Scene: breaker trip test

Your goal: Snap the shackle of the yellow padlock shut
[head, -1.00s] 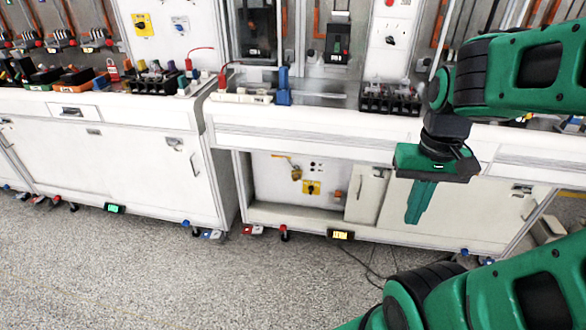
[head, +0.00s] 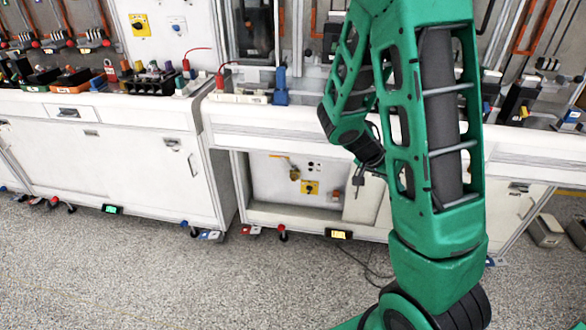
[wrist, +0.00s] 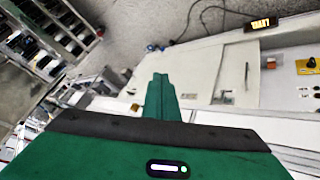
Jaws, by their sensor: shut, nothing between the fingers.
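A small brass-yellow padlock (head: 294,174) hangs on the white panel inside the open lower bay of the right-hand cabinet in the head view. It is beside an orange handle, above a yellow switch plate (head: 310,187). It is too small to tell how its shackle sits. My gripper (wrist: 158,90) shows in the wrist view with its green fingers together and nothing between them.
The white worktop (head: 310,115) overhangs the bay. A cabinet door (head: 364,197) stands right of the padlock panel. A lit display (head: 339,234) is on the bay's lower edge. A dark cable lies on the speckled floor (head: 240,290), which is clear at front left.

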